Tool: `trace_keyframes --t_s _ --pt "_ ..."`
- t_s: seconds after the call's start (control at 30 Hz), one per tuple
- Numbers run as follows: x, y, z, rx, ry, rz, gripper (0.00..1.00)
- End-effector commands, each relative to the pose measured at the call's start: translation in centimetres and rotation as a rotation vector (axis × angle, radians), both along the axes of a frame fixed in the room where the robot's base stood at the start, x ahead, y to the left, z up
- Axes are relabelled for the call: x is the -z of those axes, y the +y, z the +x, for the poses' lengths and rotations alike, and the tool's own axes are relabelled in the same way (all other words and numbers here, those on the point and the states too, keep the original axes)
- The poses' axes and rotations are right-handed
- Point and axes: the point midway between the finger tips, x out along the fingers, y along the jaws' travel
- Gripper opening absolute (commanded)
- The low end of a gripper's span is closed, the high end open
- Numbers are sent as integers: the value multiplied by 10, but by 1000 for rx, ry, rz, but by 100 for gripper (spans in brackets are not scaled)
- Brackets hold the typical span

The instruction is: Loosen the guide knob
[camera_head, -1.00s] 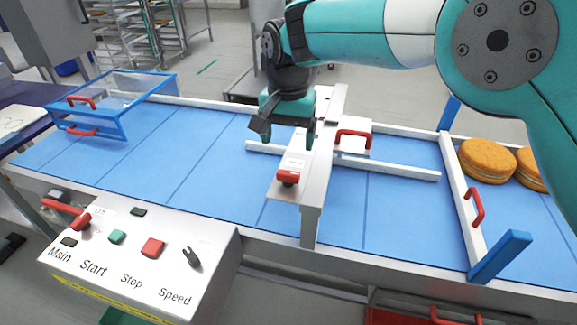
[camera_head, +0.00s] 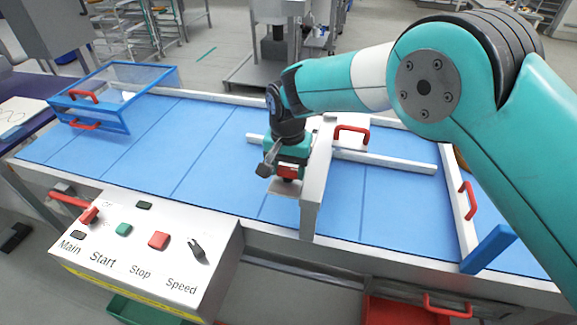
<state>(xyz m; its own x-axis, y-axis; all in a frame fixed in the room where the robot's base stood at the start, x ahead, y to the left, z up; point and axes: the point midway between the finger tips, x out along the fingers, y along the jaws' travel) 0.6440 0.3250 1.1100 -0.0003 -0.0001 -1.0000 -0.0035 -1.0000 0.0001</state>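The red guide knob (camera_head: 288,173) sits on a metal plate (camera_head: 284,189) on the bridge over the blue conveyor. My gripper (camera_head: 280,172) is right at the knob. Its fingers reach down on either side, and one dark finger shows left of the knob. Whether the fingers touch the knob cannot be told, and the far finger is partly hidden. The pale guide rail (camera_head: 385,161) lies along the belt under the bridge (camera_head: 317,185).
A control box (camera_head: 140,240) with a red handle, buttons and a speed switch stands at front left. A clear blue-framed guard (camera_head: 122,95) stands over the belt's left end. My arm covers the right side. The belt's left-middle (camera_head: 175,145) is free.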

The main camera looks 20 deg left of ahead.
Motion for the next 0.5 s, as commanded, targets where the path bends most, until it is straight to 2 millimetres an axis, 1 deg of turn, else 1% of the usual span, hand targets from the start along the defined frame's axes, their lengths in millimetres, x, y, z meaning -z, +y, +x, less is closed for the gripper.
trace_keyframes --t_s 0.03,0.1,0.33,0.5 --pt "0 0 0 0 0 0 44" --pt "0 0 0 0 0 0 32" --pt "0 0 0 -12 0 0 32" --pt "1 0 0 -67 -1 1 32"
